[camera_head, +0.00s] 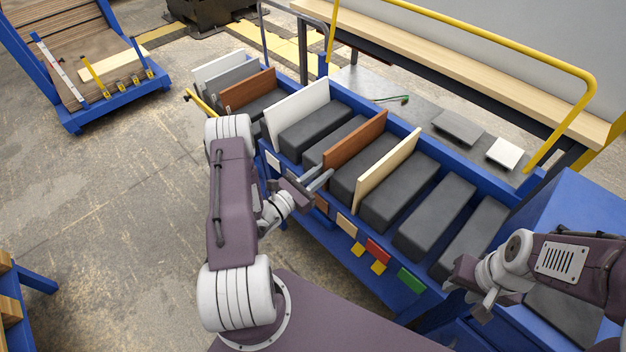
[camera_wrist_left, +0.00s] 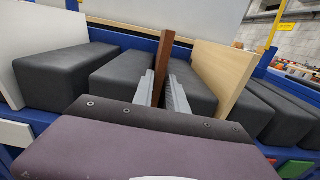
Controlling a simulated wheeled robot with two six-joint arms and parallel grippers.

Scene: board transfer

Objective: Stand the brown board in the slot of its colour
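A brown board (camera_head: 355,139) stands upright between two dark grey blocks in the blue rack, roughly in line with the brown tag (camera_head: 321,202) on the rack's front. The same board shows in the left wrist view (camera_wrist_left: 162,62). My left gripper (camera_head: 319,181) is at the board's near end. In the left wrist view its two fingers (camera_wrist_left: 161,92) are apart, with the board's edge between them and a gap on the right. Whether the board reaches the slot floor is hidden. Another brown board (camera_head: 246,88) stands at the rack's far left end. My right gripper (camera_head: 470,282) is at the lower right.
A white board (camera_head: 297,108) stands left of the brown one and a cream board (camera_head: 388,168) right of it, close to my left gripper. White and grey boards stand at the far left. Red (camera_head: 377,249) and green (camera_head: 411,279) tags mark slots further right, without boards.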

